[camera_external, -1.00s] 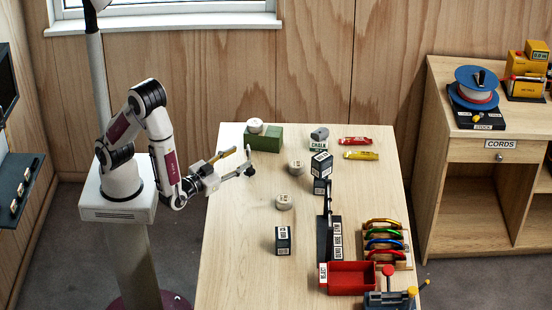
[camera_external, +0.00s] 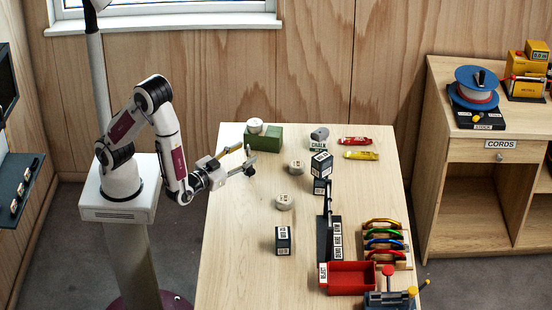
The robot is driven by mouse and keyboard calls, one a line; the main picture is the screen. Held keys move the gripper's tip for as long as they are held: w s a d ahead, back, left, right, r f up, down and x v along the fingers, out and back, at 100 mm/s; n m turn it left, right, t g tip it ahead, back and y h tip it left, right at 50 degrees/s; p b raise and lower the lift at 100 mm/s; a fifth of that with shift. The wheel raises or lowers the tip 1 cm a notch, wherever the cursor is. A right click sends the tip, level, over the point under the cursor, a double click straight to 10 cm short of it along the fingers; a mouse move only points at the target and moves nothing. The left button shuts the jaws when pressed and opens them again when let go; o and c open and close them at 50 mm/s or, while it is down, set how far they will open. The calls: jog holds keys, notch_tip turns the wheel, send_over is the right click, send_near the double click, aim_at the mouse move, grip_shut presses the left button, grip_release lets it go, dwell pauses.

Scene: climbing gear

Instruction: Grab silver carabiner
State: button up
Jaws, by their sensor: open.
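I cannot make out a silver carabiner in the external view. A wooden rack (camera_external: 408,266) at the front right of the table holds several curved coloured pieces that look like carabiners: yellow, green, red and blue. My gripper (camera_external: 246,160) is open and empty, above the left part of the table near the green box. It is well to the left of the rack, far from it.
A green box (camera_external: 268,138) with a round white item stands at the back left. Round grey pucks (camera_external: 284,202), labelled dark boxes (camera_external: 283,240), a black stand (camera_external: 322,238) and a red tray (camera_external: 350,279) occupy the table. The front left is clear.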

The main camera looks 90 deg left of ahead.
jog(key=shift+x, duration=2)
jog(key=shift+s+a, duration=0.15)
grip_shut()
